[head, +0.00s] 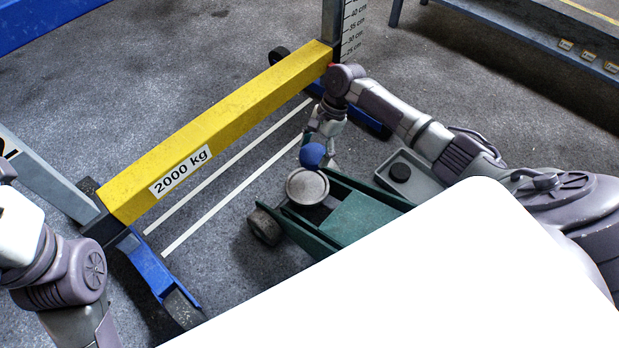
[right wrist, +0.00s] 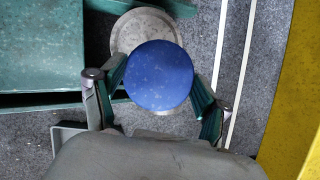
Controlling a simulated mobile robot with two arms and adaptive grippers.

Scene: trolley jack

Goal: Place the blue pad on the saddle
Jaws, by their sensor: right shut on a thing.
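The blue pad (head: 312,155) is a round disc held by my right gripper (head: 320,150). In the right wrist view the blue pad (right wrist: 158,75) sits between the two fingers of the right gripper (right wrist: 160,88), which is shut on it. The saddle (head: 307,186) is a round grey plate on the green trolley jack (head: 365,217). The pad is at the saddle's far edge in the head view; in the right wrist view it hides part of the saddle (right wrist: 140,28). I cannot tell the height between them. My left gripper is out of view; only my left arm shows.
A yellow beam (head: 240,125) marked 2000 kg crosses behind the jack on blue feet. A grey tray (head: 410,165) with a black round pad (head: 400,173) lies right of the jack. A workbench (head: 540,40) stands at the upper right. White lines mark the floor.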

